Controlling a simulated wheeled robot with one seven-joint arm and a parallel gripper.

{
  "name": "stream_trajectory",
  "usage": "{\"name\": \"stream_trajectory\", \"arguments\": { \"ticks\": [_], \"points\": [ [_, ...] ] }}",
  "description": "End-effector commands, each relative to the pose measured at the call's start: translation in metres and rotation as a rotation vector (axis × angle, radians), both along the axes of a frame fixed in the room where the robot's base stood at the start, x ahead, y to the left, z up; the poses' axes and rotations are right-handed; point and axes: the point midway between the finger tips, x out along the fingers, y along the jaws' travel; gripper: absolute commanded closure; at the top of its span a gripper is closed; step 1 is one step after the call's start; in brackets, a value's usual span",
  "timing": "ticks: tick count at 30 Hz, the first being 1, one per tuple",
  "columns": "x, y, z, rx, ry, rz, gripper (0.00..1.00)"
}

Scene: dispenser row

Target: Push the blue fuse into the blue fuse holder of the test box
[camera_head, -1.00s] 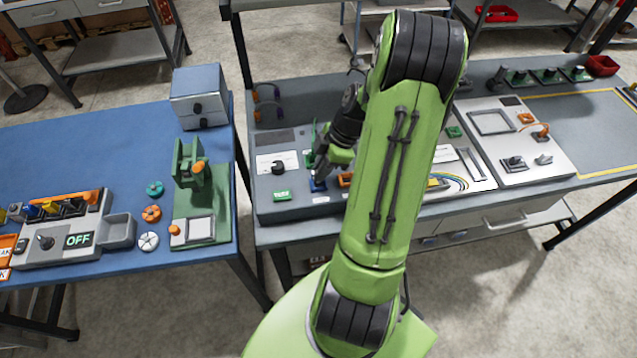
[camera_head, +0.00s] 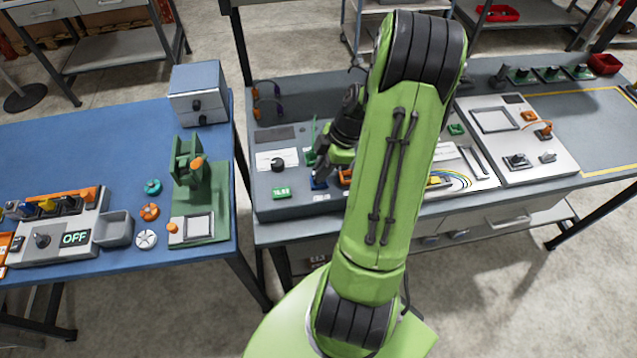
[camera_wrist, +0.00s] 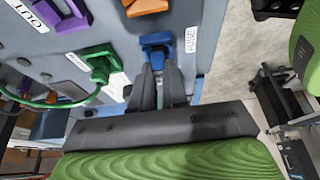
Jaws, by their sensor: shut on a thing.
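The grey test box (camera_head: 290,212) stands on the bench, with the blue fuse holder (camera_head: 320,184) at its front edge. In the wrist view the blue fuse holder (camera_wrist: 156,39) sits beside a label reading FUSE. My gripper (camera_wrist: 158,70) is shut on the blue fuse (camera_wrist: 156,58), of which a little blue shows between the fingertips. The fuse is lined up with the holder and appears to meet it; I cannot tell how deep it sits. In the head view my gripper (camera_head: 325,170) is right above the holder, and the fuse is hidden.
An orange holder (camera_wrist: 146,7), a green plug (camera_wrist: 100,65) with a green cable, and purple parts (camera_wrist: 62,13) are close to the fingers. A blue table (camera_head: 110,150) with a green fixture (camera_head: 205,205) stands to the left. The floor gap between the benches is clear.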

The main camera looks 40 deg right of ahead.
Motion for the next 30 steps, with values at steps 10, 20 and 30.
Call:
{"name": "stream_trajectory", "arguments": {
  "ticks": [10, 20, 30],
  "points": [
    [-0.0001, 0.0001, -0.0077, 0.001, 0.001, 0.0, 1.0],
    [-0.0001, 0.0, -0.0077, -0.001, 0.001, 0.0, 1.0],
    [-0.0003, 0.0003, -0.0081, 0.001, 0.002, 0.0, 1.0]
  ]
}}
